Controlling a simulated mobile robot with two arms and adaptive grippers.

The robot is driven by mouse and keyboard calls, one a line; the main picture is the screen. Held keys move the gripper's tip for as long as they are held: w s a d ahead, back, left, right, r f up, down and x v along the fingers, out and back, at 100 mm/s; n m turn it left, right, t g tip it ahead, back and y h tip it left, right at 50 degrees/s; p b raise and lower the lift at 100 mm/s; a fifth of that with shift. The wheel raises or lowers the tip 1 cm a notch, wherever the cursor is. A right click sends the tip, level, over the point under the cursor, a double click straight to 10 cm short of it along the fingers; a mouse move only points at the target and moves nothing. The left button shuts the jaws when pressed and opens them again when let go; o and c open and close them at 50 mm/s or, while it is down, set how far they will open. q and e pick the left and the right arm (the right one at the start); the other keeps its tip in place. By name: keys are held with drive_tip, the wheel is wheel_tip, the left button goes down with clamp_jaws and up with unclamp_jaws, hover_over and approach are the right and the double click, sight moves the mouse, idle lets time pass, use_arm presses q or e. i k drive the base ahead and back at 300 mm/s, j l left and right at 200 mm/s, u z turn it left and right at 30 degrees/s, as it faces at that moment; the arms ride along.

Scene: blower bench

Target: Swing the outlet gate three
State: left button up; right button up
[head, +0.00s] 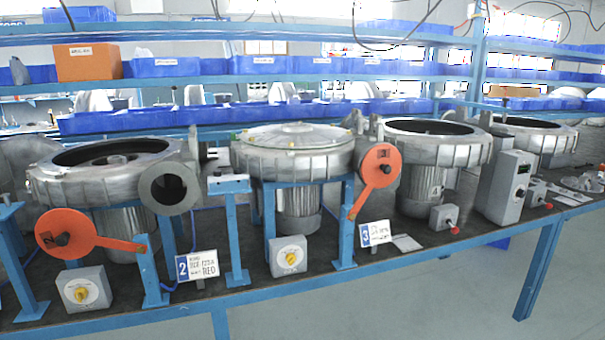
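An orange gate (379,167) has a round disc with a dark knob at the right side of the middle blower (295,150). Its arm slants down and left to a blue post (346,222). The disc is raised and appears to be in front of that blower's outlet, which I cannot see. A small sign marked 3 (376,234) stands just right of the post. Neither of my grippers is in view.
Grey boxes with yellow knobs (84,289) (288,256) stand on the dark bench top. Further right are another blower (432,143), a grey control box (506,187) and a small box with a red knob (444,217). Blue shelves with bins are behind.

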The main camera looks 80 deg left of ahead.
sight(381, 165)
drive_tip(key=u, duration=2.1)
